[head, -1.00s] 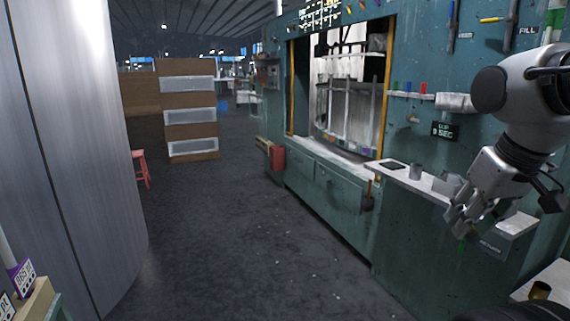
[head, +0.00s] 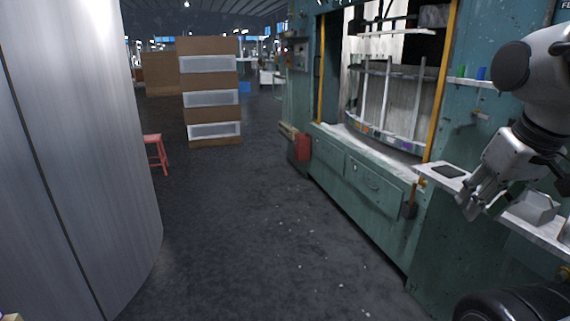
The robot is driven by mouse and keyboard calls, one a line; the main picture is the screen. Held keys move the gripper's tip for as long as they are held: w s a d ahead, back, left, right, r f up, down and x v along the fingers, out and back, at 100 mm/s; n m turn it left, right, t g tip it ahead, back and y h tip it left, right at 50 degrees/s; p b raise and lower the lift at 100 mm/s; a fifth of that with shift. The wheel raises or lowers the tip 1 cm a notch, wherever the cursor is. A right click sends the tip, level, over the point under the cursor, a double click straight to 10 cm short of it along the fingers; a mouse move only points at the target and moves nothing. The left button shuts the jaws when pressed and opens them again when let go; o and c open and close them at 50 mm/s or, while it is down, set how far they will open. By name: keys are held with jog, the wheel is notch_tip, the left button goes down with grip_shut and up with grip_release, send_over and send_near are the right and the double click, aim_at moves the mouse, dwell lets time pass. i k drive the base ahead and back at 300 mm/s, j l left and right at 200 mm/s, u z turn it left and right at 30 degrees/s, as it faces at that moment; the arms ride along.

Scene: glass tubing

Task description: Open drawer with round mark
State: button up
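A teal cabinet under the large window opening on the right has two drawer fronts. The nearer drawer (head: 373,185) has a small handle, and the farther drawer (head: 328,150) sits to its left. Both look shut. My gripper (head: 470,208) hangs at the right, pointing down and left, in front of the white ledge. Its fingers look apart, with nothing between them. It is well away from the drawers in the picture.
A tall curved metal surface (head: 75,160) fills the left. A red stool (head: 156,153) and a wooden shelf unit (head: 210,90) stand farther back. A red box (head: 302,147) is by the cabinet's far end. A black tyre (head: 515,303) is at lower right.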

aim_at(335, 157)
jog(key=i, duration=4.65)
jog(key=i+j+z, duration=0.2)
jog(key=i, duration=0.4)
jog(key=l, duration=0.15)
